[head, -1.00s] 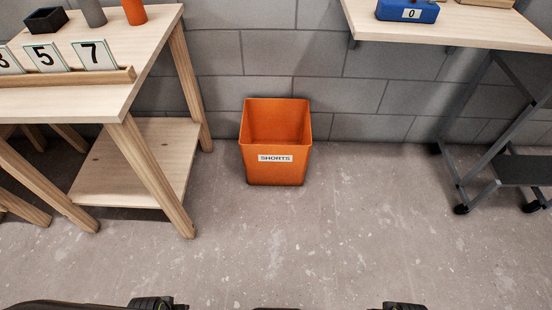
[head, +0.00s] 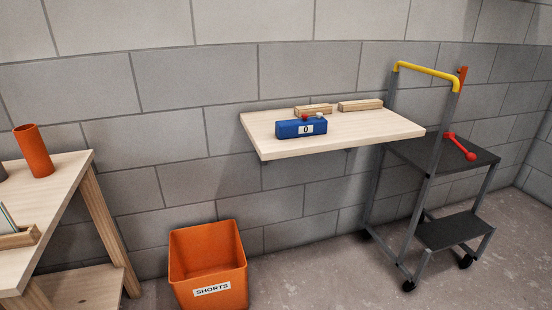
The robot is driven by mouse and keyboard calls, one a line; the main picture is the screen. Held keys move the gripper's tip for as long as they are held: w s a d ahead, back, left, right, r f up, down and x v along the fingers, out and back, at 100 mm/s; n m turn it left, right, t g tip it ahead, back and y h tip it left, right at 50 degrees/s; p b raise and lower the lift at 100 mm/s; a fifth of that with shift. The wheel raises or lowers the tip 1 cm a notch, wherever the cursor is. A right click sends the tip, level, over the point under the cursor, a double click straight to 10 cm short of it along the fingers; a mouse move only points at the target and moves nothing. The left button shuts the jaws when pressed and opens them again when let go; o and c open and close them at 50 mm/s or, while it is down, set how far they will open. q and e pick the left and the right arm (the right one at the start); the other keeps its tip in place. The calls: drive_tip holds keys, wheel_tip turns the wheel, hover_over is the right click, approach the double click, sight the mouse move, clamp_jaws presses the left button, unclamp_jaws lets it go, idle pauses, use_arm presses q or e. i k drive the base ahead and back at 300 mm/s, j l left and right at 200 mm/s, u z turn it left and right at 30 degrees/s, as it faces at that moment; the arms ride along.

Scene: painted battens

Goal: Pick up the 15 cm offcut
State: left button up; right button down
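Two short pale wood pieces lie near the back of a wall shelf (head: 365,141). One wood piece (head: 313,110) is behind a blue box marked 0, which hides part of it. The other wood piece (head: 361,105) lies to its right and looks slightly longer. I cannot tell from this view which one is 15 cm. Neither of my grippers shows in the head view.
The blue box (head: 291,130) with small knobs stands on the shelf's left part. An orange bin (head: 207,255) labelled SHORTS stands on the floor below. A wooden bench (head: 70,177) with an orange cylinder (head: 33,150) is at left; a wheeled step trolley (head: 430,170) at right holds a red tool (head: 461,147).

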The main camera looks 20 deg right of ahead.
sight(325, 109)
drive_tip(key=z, duration=0.2)
drive_tip(key=i+j+z, duration=0.1)
drive_tip(key=i+z, duration=0.15)
drive_tip(key=z, duration=0.15)
drive_tip(key=i+j+z, duration=0.2)
drive_tip(key=z, duration=0.15)
drive_tip(key=i+j+z, duration=0.25)
drive_tip(key=z, duration=0.15)
